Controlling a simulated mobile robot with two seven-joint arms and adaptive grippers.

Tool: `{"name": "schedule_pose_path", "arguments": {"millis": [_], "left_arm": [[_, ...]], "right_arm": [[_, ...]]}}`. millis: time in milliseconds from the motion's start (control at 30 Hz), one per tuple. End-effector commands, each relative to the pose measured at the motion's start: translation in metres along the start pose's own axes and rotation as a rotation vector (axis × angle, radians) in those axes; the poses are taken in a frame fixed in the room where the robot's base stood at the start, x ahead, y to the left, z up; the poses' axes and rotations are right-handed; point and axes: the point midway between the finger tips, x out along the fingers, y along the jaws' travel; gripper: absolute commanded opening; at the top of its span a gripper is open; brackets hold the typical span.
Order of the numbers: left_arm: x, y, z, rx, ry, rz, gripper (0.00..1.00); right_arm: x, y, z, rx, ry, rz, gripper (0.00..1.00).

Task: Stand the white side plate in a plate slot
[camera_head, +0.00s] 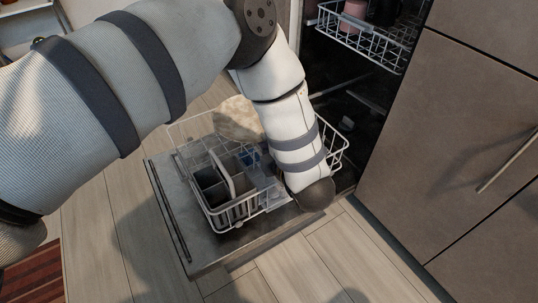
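My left arm (295,135) comes in from the left and bends down over the pulled-out lower dishwasher rack (335,150). Its dark rounded end (311,195) is over the rack's near right part. The fingers of my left gripper are not clearly visible, so I cannot tell whether they are open or hold anything. I cannot clearly make out the white side plate. A pale tan rounded patch (238,117) shows at the back of the rack, partly behind my arm; I cannot tell what it is. The plate slots are largely hidden by my arm. My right gripper is not in view.
A grey cutlery basket (212,185) with a light handle sits in the rack's left part. The open dishwasher door (180,215) lies low under the rack. The upper rack (370,40) holds a pink cup (354,12). Brown cabinet fronts (455,140) stand close on the right.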

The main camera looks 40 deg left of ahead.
Motion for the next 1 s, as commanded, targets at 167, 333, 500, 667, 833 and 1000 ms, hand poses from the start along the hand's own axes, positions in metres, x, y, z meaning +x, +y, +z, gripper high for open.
{"name": "schedule_pose_path", "arguments": {"millis": [167,333,500,667,833,1000], "left_arm": [[0.018,-0.01,0.003,-0.001,0.001,0.004,0.0],[0.042,-0.038,0.006,0.005,-0.001,0.001,0.0],[0.044,-0.043,0.006,-0.002,-0.002,0.005,0.0],[0.044,-0.043,0.006,-0.002,-0.002,0.004,0.0],[0.046,-0.049,0.006,-0.002,-0.002,0.004,0.0],[0.048,-0.053,0.006,-0.002,-0.002,0.004,0.0]], "right_arm": [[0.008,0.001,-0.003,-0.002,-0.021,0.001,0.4],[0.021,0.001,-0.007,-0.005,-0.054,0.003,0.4],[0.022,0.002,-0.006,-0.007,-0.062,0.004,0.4],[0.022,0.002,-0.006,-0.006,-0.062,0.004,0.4],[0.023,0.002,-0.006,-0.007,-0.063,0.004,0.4],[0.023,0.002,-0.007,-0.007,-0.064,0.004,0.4]]}}
